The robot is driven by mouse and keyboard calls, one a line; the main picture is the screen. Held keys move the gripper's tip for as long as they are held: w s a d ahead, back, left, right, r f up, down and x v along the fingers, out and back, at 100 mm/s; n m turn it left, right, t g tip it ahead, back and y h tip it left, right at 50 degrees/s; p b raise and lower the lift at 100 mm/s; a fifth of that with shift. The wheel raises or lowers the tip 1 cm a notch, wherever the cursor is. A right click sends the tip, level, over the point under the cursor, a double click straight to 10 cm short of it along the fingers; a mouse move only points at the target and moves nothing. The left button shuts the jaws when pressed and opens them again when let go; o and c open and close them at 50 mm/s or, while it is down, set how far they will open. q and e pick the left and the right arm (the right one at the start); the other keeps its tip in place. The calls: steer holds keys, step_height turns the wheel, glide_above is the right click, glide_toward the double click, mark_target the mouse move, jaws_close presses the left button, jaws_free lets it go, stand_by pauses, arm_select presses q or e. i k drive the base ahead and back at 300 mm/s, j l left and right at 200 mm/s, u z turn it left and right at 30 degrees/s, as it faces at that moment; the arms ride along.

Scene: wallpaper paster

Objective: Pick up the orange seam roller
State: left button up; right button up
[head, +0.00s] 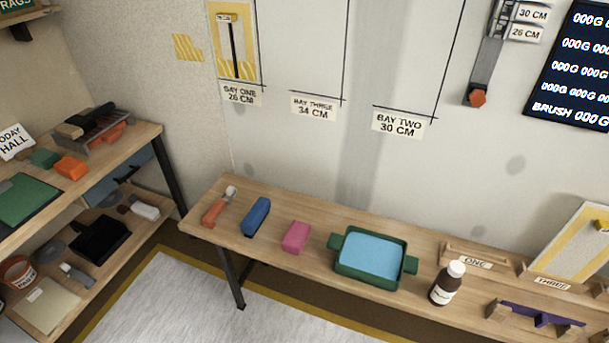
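The orange seam roller (217,206) appears to be the slim tool at the left end of the long wooden bench. It has an orange handle and a pale grey end that points toward the wall. It lies flat, with nothing touching it. Neither of my grippers shows in the head view.
On the bench (300,206), a blue block (256,216), a pink block (295,237), a green tray (345,269) of blue liquid and a brown bottle (446,284) stand to the right. A shelf unit (150,136) stands at left. Pale floor (190,300) lies in front.

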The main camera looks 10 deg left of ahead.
mark_target(207, 219)
steer(key=u, duration=1.1)
